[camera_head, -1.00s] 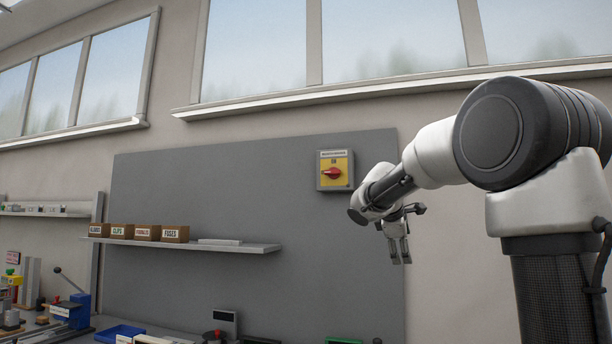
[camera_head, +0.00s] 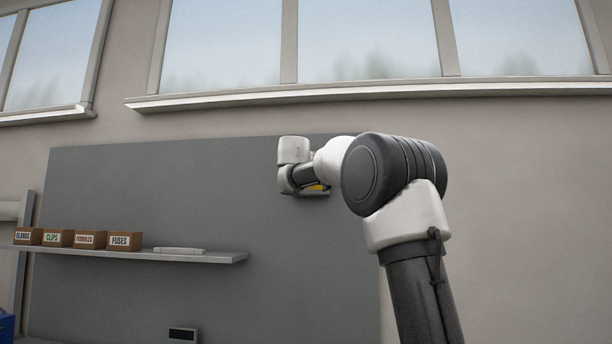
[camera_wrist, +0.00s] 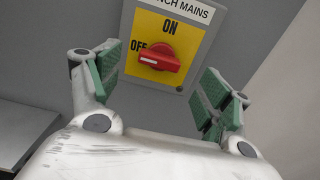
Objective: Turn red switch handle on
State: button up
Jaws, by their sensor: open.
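The red switch handle (camera_wrist: 160,58) sits on a yellow plate (camera_wrist: 186,30) in the wrist view. The handle lies nearly level, with one end towards the word OFF on its left; ON is printed above it. The plate is on a grey switch box on the wall panel, labelled as mains. My gripper (camera_wrist: 163,80) is open, its two green-padded fingers spread at either side below the handle, apart from it and empty. In the head view my arm hides the handle, and only a bit of the yellow plate (camera_head: 318,187) shows.
A grey wall panel (camera_head: 150,190) stands behind the box. A shelf (camera_head: 190,257) with several labelled boxes (camera_head: 88,239) is to the left. Windows are above. The panel just around the switch box is otherwise clear.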

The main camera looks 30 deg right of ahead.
jog(key=x, duration=0.6)
jog(key=shift+w+d, duration=0.2)
jog(key=shift+f, duration=0.1)
jog(key=c, duration=1)
